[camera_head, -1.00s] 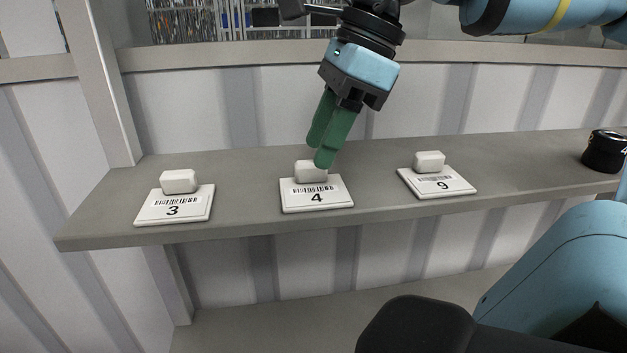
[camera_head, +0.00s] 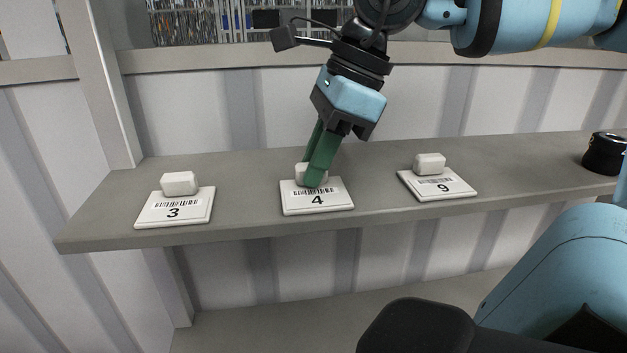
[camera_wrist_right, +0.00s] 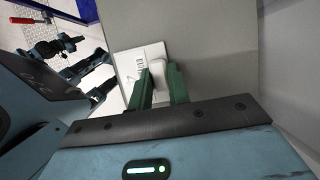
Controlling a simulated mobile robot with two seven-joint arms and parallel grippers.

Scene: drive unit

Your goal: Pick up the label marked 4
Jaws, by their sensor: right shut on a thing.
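The label marked 4 (camera_head: 330,200) is a white plate with a barcode and a white block-shaped handle (camera_head: 300,173). The plate appears to rest on the shelf. In the right wrist view the label (camera_wrist_right: 127,62) shows beyond the green fingers (camera_wrist_right: 159,82), with the handle between them. My left gripper is not in view.
A black round object (camera_head: 604,153) stands at the shelf's right end. A corrugated wall stands behind.

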